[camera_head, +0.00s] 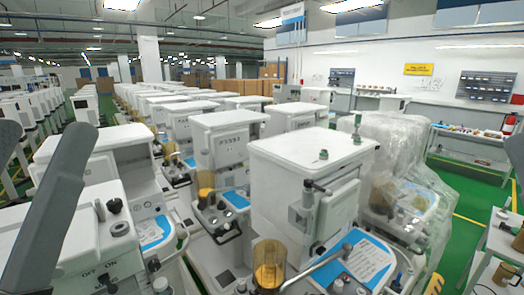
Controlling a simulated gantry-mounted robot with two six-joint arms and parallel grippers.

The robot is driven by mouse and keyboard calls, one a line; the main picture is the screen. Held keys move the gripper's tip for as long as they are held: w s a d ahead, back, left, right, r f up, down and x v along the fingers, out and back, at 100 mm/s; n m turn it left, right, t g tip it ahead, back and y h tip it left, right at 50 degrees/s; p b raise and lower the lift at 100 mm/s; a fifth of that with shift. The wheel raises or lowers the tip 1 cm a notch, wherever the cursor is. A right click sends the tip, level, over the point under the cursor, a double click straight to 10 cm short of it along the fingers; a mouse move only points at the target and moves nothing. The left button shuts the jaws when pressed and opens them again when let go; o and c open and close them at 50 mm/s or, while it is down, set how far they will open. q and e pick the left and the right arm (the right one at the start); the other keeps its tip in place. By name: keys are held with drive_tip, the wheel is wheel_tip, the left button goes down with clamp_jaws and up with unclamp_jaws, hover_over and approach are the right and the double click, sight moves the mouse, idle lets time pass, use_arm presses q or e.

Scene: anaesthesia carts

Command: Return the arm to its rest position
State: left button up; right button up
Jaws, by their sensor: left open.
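My left gripper (44,134) is at the left edge in the head view. Its two dark grey fingers are apart, with nothing seen between them. It appears raised in front of the nearest white carts at the left, and I see no contact with them. The rest of the left arm is out of frame. A dark piece (515,150) cut off by the right edge may be part of my right arm or gripper. Too little of it shows to tell its jaw state.
A white anaesthesia cart (290,150) stands close at centre, with an amber canister (269,265) at its front. Another cart (90,235) is close at left. Rows of carts fill the space behind. A plastic-wrapped cart (400,150) stands at right. Green floor (468,208) shows beyond it.

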use_arm(q)
wheel_tip(320, 180, up, 13)
drive_tip(key=p, duration=1.2)
drive_tip(key=shift+w+a+p, duration=0.15)
drive_tip(key=shift+w+p, duration=0.05)
drive_tip(key=shift+p, duration=0.2)
drive_tip(key=shift+r, duration=0.15)
wheel_tip(320, 180, down, 23)
drive_tip(key=b, duration=2.3)
clamp_jaws()
